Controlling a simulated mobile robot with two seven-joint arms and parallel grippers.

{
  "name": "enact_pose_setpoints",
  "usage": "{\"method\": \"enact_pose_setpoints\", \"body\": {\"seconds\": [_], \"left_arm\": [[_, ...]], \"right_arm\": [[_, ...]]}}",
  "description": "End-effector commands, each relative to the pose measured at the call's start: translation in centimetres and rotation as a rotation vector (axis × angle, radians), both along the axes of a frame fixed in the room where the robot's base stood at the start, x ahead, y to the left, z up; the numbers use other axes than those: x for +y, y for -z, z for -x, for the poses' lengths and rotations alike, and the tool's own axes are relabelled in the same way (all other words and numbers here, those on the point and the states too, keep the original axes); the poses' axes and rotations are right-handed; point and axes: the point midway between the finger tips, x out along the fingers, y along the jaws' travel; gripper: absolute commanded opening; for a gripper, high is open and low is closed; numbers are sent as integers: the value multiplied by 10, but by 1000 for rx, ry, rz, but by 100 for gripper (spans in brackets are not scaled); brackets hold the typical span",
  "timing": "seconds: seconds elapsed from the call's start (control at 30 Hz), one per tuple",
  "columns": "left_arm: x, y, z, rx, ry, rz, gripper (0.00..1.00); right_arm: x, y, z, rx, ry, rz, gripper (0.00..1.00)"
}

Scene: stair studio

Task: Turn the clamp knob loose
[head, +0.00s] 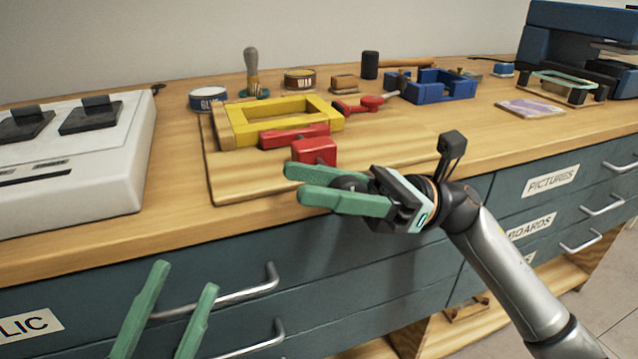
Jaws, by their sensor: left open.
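A yellow frame-shaped clamp (238,130) lies on a wooden board on the bench. A red bar (292,136) lies along its near side, and a red block-like knob (315,151) sits in front of the bar. My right gripper (296,183) reaches in from the right, just in front of and below the knob in the picture. Its green fingers look apart with nothing between them, and I cannot tell whether they touch the knob. My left gripper (184,280) is low at the left, in front of the drawers, open and empty.
The wooden board (232,184) lies near the bench edge. A white machine (85,175) stands at left. Behind are a glue tin (208,98), a brush (251,72), a wax tin (300,79), a red-handled tool (370,103) and a blue clamp (442,89). Drawer handles (235,297) stick out below.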

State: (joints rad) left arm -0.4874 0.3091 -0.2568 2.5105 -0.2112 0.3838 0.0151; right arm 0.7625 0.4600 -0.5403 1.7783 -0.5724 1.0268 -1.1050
Motion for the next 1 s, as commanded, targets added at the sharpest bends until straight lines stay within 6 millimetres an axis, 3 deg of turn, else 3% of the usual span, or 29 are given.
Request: {"method": "enact_pose_setpoints", "body": {"seconds": [0.47,1.0], "left_arm": [[0,-3,0,0,2,3,50],[4,-30,1,-5,7,25,50]], "right_arm": [[1,2,7,-21,-21,50,0],[3,12,8,-132,-22,402,0]]}}
